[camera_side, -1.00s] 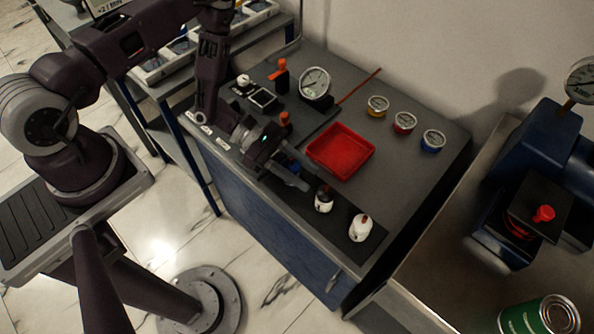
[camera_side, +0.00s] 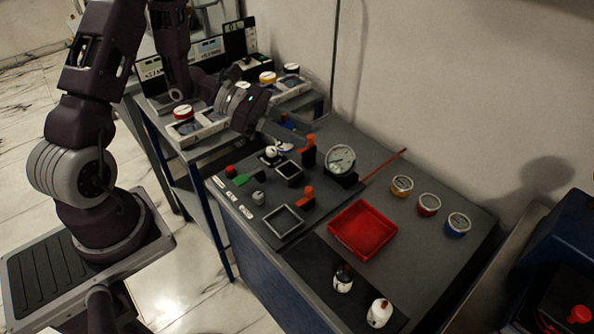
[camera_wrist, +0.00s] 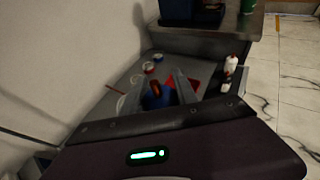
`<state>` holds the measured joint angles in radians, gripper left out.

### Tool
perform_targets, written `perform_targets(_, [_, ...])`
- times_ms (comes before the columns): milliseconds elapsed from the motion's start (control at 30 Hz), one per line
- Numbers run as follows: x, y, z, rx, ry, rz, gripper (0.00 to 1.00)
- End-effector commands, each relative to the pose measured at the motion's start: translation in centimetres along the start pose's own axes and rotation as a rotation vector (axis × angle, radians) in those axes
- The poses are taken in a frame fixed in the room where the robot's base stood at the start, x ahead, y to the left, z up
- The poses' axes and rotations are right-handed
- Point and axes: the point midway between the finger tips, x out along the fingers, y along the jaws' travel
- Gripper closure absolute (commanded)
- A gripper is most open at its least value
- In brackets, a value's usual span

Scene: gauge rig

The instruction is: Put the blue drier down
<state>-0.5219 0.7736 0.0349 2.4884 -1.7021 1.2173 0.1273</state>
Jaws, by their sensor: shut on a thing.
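The blue drier (camera_wrist: 158,101) sits between the two fingers of my gripper (camera_wrist: 160,80) in the wrist view, with a red part on its top. In the side view my gripper (camera_side: 298,137) is shut on it above the far left part of the grey bench, close to a white knob (camera_side: 271,152) and an upright orange-handled valve (camera_side: 309,150). The fingers hide most of the drier there, and its gap to the bench cannot be told. Two other driers, one white with a dark top (camera_side: 343,279) and one white (camera_side: 379,313), stand on the dark strip at the front.
A red tray (camera_side: 362,229) lies mid-bench, left of yellow (camera_side: 402,185), red (camera_side: 428,204) and blue (camera_side: 458,224) ringed gauges. A dial gauge (camera_side: 341,160) stands behind. A square frame (camera_side: 283,220) and a second orange handle (camera_side: 307,196) are nearer. A side table (camera_side: 190,150) holds ringed gauges.

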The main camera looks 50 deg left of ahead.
Motion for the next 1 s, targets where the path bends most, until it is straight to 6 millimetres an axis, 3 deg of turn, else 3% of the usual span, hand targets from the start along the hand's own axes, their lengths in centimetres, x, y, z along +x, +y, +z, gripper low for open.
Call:
perform_targets(167, [-2.0, 1.1, 1.4, -0.013, 0.001, 0.038, 1.0])
perform_targets(400, [-3.6, 1.1, 5.3, -0.01, 0.001, 0.038, 1.0])
perform_targets(567, [-4.2, 3.8, 4.2, -0.034, 0.001, 0.08, 1.0])
perform_targets(767, [-5.5, 8.6, 2.5, -0.068, 0.002, 0.162, 1.0])
perform_targets(867, [-6.8, 12.0, 1.3, -0.093, 0.001, 0.226, 1.0])
perform_targets(1000, [-9.9, 18.3, -0.8, -0.144, 0.001, 0.354, 1.0])
